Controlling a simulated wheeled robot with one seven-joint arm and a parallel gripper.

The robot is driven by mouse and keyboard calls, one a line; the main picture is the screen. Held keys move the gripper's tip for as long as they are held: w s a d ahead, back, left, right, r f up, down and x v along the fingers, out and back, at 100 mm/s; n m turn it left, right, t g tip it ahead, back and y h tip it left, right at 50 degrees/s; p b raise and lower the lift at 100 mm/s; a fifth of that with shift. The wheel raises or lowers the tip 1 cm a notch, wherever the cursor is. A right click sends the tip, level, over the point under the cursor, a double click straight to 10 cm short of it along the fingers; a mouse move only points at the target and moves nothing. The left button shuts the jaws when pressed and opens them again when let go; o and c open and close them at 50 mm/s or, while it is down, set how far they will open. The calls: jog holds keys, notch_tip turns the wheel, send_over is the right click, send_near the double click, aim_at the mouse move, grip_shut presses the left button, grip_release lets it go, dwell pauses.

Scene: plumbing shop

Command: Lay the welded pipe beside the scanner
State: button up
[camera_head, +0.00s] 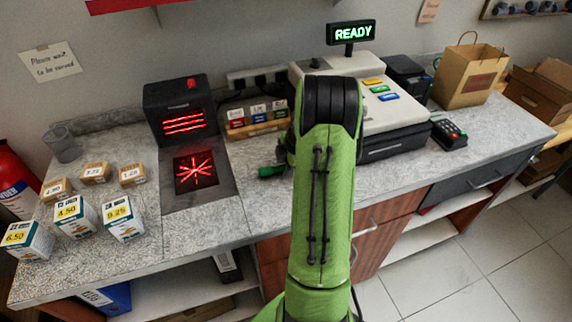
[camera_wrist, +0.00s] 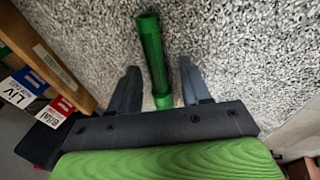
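The scanner (camera_head: 166,98) is a black box with glowing red bars, standing at the back of the counter. A dark plate with a red star pattern (camera_head: 195,170) lies in front of it. A green pipe (camera_wrist: 153,55) lies on the speckled counter in the wrist view. Its end (camera_head: 270,171) shows in the head view, right of the scanner plate, beside my green arm. My gripper (camera_wrist: 160,80) is open, with its two dark fingers on either side of the pipe and gaps between. In the head view my arm hides the gripper.
A wooden tray of labelled boxes (camera_head: 258,126) stands just behind the pipe. A cash register (camera_head: 370,95) and card terminal (camera_head: 449,133) are at right. Priced boxes (camera_head: 75,216) and small brown packs crowd the left. Bare counter (camera_head: 235,213) lies between the scanner plate and my arm.

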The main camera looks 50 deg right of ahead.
jog(key=p+v, duration=0.1)
jog(key=v, duration=1.4)
jog(key=shift+s+r+p, duration=0.15)
jog(key=shift+r+p, duration=0.15)
jog(key=shift+r, duration=0.05)
jog(key=a+r+m, duration=0.2)
jog(key=a+r, duration=0.2)
jog(key=a, duration=0.5)
jog(key=a+r+m, duration=0.3)
jog(key=a, duration=0.6)
jog(key=s+a+m+t, duration=0.1)
jog(key=s+a+m, duration=0.6)
jog(key=s+a, duration=0.5)
jog(key=shift+s+a+f+m+t, duration=0.15)
jog(key=shift+a+f+m+t, duration=0.2)
jog(key=shift+a, duration=0.55)
